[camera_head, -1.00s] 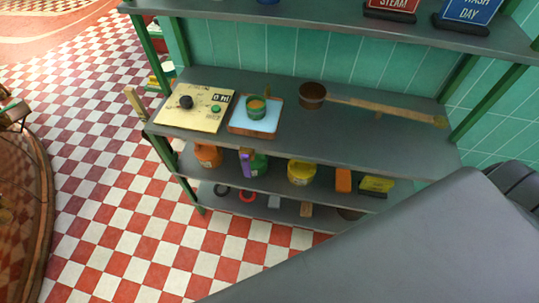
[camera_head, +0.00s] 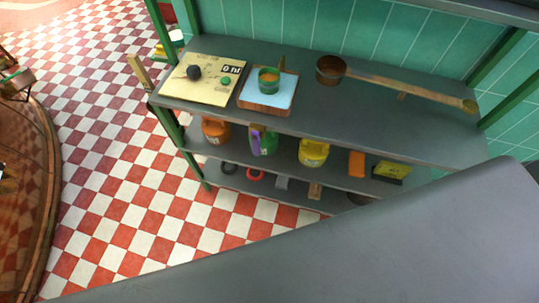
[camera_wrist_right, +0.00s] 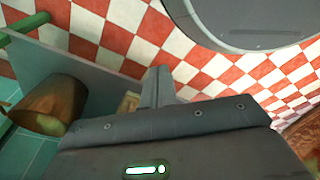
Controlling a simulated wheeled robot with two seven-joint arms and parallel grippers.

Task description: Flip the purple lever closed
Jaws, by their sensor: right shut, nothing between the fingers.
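A small upright purple piece (camera_head: 256,138), which may be the lever, shows on the middle shelf against a green container (camera_head: 268,142). It is too small to tell whether it stands open or closed. The wrist view does not clearly show it. My right gripper (camera_wrist_right: 158,85) is shut and empty in the right wrist view, its fingers together. A copper-brown pot (camera_wrist_right: 48,105) is to the left of the fingers there, beside a shelf edge. My right gripper's fingers are not visible in the head view. My left gripper is in neither view.
The grey top shelf (camera_head: 330,120) holds a cream panel (camera_head: 207,92) with knobs, a blue-topped board (camera_head: 284,96) and a long-handled copper pan (camera_head: 330,70). Orange (camera_head: 215,132) and yellow (camera_head: 313,152) containers stand on the middle shelf. The checkered floor (camera_head: 110,170) at left is open.

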